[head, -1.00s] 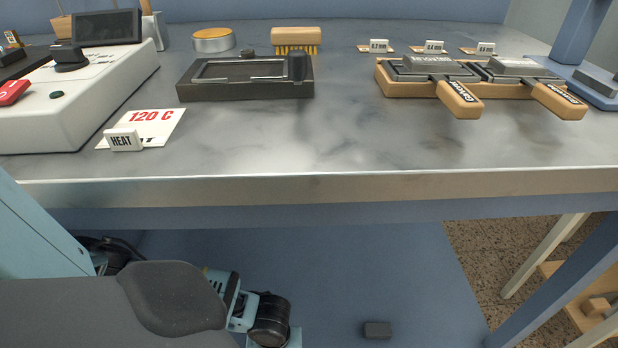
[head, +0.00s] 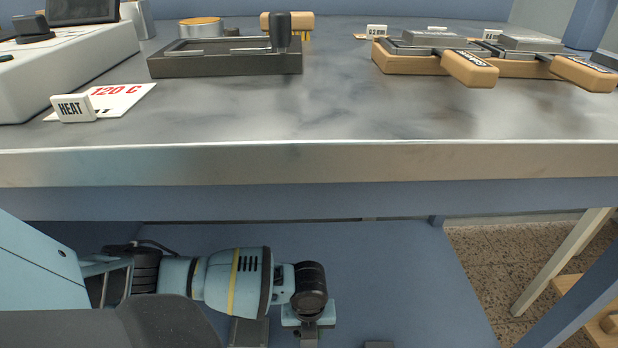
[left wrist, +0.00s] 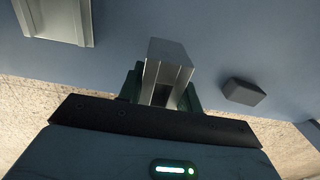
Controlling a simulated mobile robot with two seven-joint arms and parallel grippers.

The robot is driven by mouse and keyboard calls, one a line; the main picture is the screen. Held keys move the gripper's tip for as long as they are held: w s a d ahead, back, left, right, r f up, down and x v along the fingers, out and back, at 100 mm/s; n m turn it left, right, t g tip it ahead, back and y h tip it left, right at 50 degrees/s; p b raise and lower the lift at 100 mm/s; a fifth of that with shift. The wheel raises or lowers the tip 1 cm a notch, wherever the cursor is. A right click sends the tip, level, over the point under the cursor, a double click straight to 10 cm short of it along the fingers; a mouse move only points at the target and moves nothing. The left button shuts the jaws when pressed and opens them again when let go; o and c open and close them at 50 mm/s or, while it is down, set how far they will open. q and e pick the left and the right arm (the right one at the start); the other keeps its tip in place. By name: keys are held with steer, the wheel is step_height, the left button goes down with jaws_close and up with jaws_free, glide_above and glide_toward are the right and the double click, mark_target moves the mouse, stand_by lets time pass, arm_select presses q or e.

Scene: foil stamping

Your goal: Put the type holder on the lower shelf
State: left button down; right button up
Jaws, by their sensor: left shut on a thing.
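My left gripper (left wrist: 162,92) is shut on the type holder (left wrist: 168,62), a silver-grey metal piece with a channel-like profile, seen in the left wrist view. It is held above the blue lower shelf (head: 400,275); I cannot tell whether it touches the shelf. In the head view my left wrist is under the table top, over the shelf, and the held piece is mostly cut off by the bottom edge. My right gripper is not in view.
A small dark block (left wrist: 243,92) lies on the shelf to the right of the held piece. A grey metal piece (left wrist: 58,18) lies at the upper left. The table's front edge (head: 330,163) is above my left arm. Wooden-handled tools (head: 470,68) lie on the table.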

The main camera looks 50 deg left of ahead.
arm_select(q)
step_height(320, 180, down, 4)
steer(key=shift+r+b, duration=0.1)
steer(key=shift+b, duration=0.85)
steer(key=shift+r, duration=0.15)
steer(key=shift+f, duration=0.2)
steer(key=c, duration=1.2)
jaws_free()
steer(key=shift+o, duration=1.2)
steer(key=shift+r, duration=0.1)
